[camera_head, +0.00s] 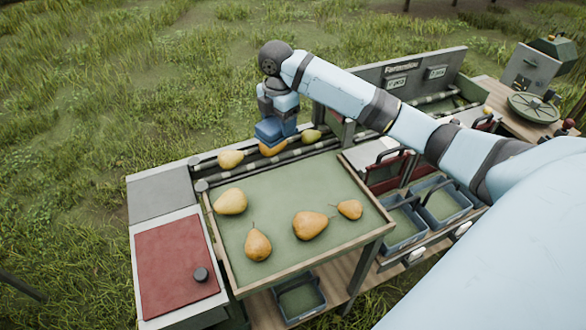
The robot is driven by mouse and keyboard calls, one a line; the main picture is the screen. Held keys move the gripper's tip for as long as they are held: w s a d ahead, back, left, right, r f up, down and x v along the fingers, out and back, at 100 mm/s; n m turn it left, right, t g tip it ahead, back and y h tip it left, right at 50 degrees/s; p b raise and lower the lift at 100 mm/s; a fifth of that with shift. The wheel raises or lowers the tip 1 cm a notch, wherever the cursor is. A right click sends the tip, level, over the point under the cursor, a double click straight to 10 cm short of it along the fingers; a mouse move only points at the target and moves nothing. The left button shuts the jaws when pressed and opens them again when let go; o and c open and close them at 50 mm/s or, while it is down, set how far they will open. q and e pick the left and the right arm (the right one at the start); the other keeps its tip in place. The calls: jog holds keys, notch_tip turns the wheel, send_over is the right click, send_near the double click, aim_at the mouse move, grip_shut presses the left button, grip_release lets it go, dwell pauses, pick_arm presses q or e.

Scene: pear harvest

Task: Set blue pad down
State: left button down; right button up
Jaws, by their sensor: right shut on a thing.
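My right arm reaches in from the right across the bench. Its gripper (279,112) points down over the roller lane at the back of the sorting table, shut on the blue pad. The blue pad (269,130) is a small dark-blue block under the gripper. An orange-yellow pear (272,149) shows just below the pad; I cannot tell whether they touch. My left gripper is out of view.
The green tray (283,190) holds several pears. More pears lie in the roller lane (300,150). A red mat (175,265) with a dark knob is at left. Blue-grey crates (405,232) stand at right, and another crate (300,299) is below the tray.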

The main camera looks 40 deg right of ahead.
jog(key=shift+w+d+f, duration=0.1)
jog(key=shift+d, duration=0.05)
send_over(282, 182)
jog(key=shift+n, duration=0.3)
notch_tip(282, 182, down, 16)
jog(key=shift+r+p, duration=0.25)
jog(key=shift+p, duration=0.15)
jog(key=shift+f, duration=1.95)
jog(key=o, duration=1)
jog(key=shift+f, duration=0.15)
jog(key=shift+c, duration=0.2)
jog(key=shift+r, duration=0.5)
notch_tip(282, 182, up, 11)
jog(key=shift+r, duration=0.2)
